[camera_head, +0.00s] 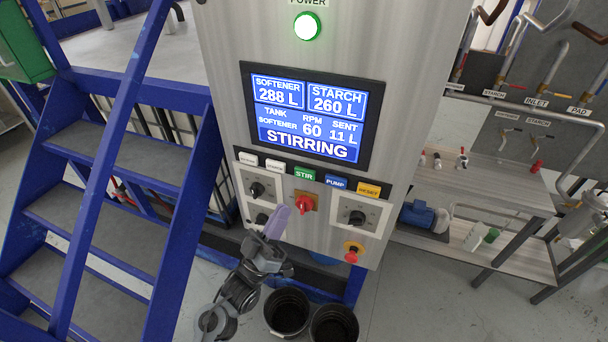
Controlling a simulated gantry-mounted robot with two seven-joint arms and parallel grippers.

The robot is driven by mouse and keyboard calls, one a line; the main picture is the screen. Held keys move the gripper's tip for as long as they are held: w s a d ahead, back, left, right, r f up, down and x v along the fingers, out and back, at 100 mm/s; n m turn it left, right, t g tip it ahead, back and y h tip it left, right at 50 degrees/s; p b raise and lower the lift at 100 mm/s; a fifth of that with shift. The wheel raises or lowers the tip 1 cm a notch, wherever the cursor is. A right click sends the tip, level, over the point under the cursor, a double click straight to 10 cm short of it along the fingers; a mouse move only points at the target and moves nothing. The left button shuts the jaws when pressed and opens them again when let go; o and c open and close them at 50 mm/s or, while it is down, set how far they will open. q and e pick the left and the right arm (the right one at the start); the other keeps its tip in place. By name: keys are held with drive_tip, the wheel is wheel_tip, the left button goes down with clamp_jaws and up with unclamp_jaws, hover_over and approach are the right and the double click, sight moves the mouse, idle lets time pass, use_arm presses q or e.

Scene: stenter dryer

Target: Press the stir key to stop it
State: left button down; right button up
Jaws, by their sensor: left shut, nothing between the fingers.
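The stir key is a green button marked STIR (304,174) in the row of keys under the screen. The screen (311,117) reads STIRRING, with 60 RPM, tank SOFTENER and 11 L sent. My left gripper (278,218) is shut and empty, its purple-grey fingertips pointing up in front of the lower panel. In the picture it is below and left of the green key, apart from it, and it partly covers a lower left knob. My right gripper does not show.
The blue PUMP key (335,182) and yellow RESET key (368,189) are right of the stir key, white keys left. A red rotary switch (305,203) sits just below it. A red emergency knob (352,254) is lower right. Blue stairs (110,150) stand left.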

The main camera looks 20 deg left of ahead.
sight(305, 174)
use_arm(q)
drive_tip(key=shift+w+h, duration=0.1)
drive_tip(key=shift+h, duration=0.2)
drive_tip(key=w+b, duration=0.4)
drive_tip(key=w, duration=0.4)
drive_tip(key=shift+w+d, duration=0.2)
drive_tip(key=shift+w, duration=0.05)
idle(0.7)
idle(0.9)
drive_tip(key=shift+w+b, duration=0.2)
drive_tip(key=shift+b, duration=0.1)
drive_tip(key=shift+w, duration=0.25)
